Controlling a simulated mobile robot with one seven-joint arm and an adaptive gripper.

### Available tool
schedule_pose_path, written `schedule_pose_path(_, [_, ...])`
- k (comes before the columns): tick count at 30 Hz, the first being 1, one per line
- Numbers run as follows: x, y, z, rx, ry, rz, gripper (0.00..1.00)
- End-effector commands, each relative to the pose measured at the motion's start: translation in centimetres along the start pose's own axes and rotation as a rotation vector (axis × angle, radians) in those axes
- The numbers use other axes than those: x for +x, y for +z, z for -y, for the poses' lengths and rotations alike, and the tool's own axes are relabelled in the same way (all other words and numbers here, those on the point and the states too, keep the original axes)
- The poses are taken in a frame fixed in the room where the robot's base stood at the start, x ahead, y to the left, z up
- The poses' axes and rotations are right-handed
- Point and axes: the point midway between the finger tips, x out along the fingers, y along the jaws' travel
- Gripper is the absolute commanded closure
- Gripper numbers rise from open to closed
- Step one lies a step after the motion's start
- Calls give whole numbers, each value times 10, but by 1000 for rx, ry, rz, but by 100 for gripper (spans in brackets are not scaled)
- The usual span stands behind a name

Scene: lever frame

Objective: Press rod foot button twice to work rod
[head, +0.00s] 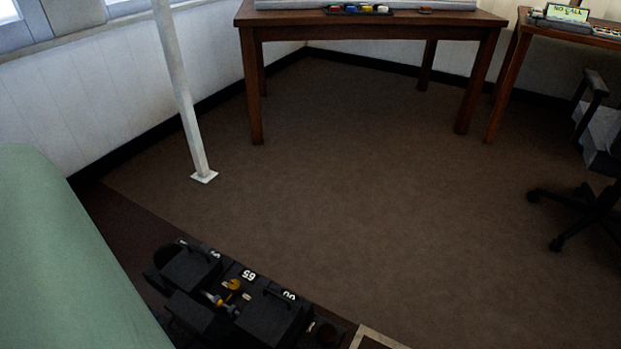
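A dark lever frame (262,315) shows at the bottom left, cut off by the lower picture edge. It has black blocks with white number plates; one plate (248,275) seems to read 65. A small orange-yellow part (232,285) and a pale metal piece sit between the blocks. I cannot tell which part is the rod or its foot button. My gripper is not in view.
A brown wooden table (370,24) stands at the back, with a second desk (580,37) at the right. A black office chair (600,170) is at the right edge. A white post (178,90) stands at the left. The middle floor is clear.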

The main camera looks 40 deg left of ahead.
Motion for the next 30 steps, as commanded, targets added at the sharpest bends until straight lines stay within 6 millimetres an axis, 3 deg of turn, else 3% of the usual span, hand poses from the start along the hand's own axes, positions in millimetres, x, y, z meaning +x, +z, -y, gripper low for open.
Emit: schedule_pose_path(30, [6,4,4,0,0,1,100])
